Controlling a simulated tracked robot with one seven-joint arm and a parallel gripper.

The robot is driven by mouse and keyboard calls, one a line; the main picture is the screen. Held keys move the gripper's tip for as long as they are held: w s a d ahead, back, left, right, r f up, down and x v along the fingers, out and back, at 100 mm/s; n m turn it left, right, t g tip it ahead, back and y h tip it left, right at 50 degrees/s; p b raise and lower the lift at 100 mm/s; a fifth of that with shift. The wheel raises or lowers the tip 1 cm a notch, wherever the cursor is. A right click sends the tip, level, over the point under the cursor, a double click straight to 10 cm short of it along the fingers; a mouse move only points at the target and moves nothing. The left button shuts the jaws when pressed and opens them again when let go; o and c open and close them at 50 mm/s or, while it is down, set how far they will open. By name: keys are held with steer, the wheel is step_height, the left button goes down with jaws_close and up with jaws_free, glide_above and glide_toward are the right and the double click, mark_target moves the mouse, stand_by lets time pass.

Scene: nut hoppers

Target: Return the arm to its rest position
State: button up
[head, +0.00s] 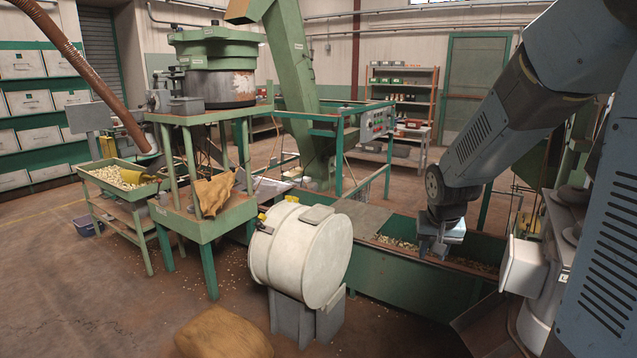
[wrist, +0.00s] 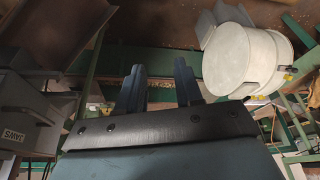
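My arm comes in from the right in the head view and bends down at its wrist. My gripper (head: 433,250) hangs over the green hopper trough (head: 405,280), pointing down. In the wrist view my gripper (wrist: 160,82) shows two dark blue fingers standing apart, with nothing between them. The trough holds pale nuts along its bottom. I cannot tell the exact height of the fingertips over the trough.
A white drum (head: 300,255) on grey blocks stands left of the trough; it also shows in the wrist view (wrist: 245,60). A green hopper stand (head: 205,215) and a nut tray (head: 120,175) are at left. A brown sack (head: 222,333) lies on the floor in front.

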steer(key=s+a+r+n+t, duration=0.1)
steer(key=s+a+r, duration=0.1)
steer(key=s+r, duration=0.5)
steer(key=s+a+r+n, duration=0.1)
steer(key=s+r, duration=0.6)
steer(key=s, duration=0.7)
steer(key=shift+a+r+n+t+y, duration=0.3)
steer(key=shift+a+n+t+y, duration=0.1)
steer(key=shift+s, duration=0.2)
